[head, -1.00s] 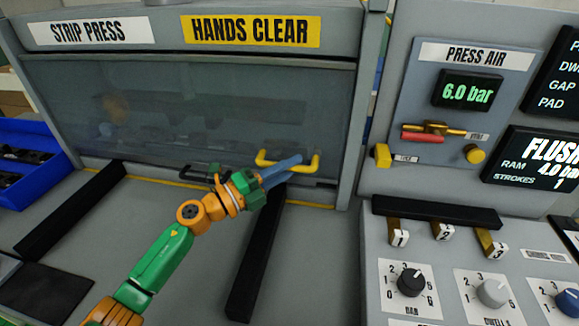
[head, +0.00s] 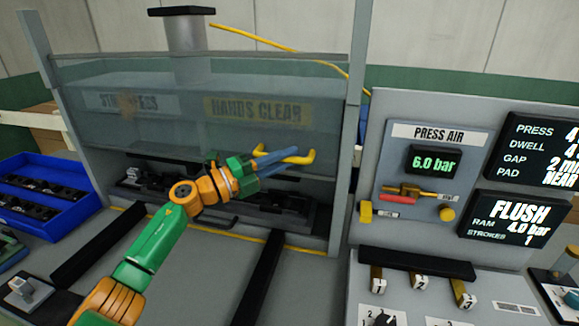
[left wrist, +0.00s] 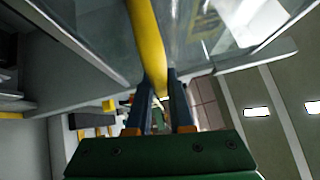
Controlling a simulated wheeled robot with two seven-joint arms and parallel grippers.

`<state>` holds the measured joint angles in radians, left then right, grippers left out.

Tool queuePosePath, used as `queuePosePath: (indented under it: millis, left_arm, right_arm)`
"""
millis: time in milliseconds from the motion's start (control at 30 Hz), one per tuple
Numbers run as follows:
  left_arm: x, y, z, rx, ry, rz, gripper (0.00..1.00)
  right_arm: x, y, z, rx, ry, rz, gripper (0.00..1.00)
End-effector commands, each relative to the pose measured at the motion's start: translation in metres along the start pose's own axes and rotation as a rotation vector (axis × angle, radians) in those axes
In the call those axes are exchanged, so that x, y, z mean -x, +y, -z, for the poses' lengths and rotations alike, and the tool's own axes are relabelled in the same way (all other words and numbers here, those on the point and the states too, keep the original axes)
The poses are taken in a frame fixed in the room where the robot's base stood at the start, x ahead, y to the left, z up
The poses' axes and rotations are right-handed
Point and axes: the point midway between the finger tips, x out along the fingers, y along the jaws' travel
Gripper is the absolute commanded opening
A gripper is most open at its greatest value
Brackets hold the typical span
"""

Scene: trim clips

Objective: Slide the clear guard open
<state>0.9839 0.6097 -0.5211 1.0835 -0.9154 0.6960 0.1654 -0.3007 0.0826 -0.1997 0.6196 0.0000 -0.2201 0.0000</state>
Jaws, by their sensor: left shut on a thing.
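The clear guard (head: 150,122) is a see-through panel on the front of the strip press. It stands raised, with its upper part over the STRIP PRESS and HANDS CLEAR labels, which show through it. Below its lower edge the press opening is uncovered. A yellow handle (head: 298,158) sits at the guard's lower right. My left gripper (head: 275,160) is shut on this handle. In the left wrist view the yellow handle (left wrist: 147,45) runs between the two blue fingers (left wrist: 160,95). My right gripper is not in view.
Dark tooling (head: 280,203) sits in the press opening. Two black rails (head: 258,278) lie on the grey bench in front. A blue bin (head: 50,200) stands at left. The control panel (head: 385,150) with gauges and switches stands at right.

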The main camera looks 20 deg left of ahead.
Motion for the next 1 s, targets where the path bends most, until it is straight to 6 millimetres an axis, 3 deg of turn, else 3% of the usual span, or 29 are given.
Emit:
queuePosePath:
  millis: [33, 133, 567, 600, 700, 1000]
  left_arm:
    - [-0.0016, -0.0122, -0.0014, 0.000, 0.000, 0.002, 0.00]
    - [-0.0023, -0.0178, -0.0022, 0.000, 0.000, 0.002, 0.00]
    - [-0.0024, -0.0187, -0.0023, 0.000, 0.000, 0.001, 0.00]
    - [-0.0024, -0.0186, -0.0023, 0.000, 0.000, 0.001, 0.25]
    - [-0.0024, -0.0184, -0.0023, 0.000, 0.000, 0.000, 0.49]
    - [0.0004, -0.0170, -0.0027, -0.001, -0.001, 0.000, 0.49]
  right_arm:
    - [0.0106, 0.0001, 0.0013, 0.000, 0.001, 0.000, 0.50]
    - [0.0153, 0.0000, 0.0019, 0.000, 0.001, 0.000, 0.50]
    - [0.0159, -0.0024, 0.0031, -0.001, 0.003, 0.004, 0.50]
    - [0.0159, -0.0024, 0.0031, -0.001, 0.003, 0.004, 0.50]
    - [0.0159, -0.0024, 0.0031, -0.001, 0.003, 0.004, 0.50]
    - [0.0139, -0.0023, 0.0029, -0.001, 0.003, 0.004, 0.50]
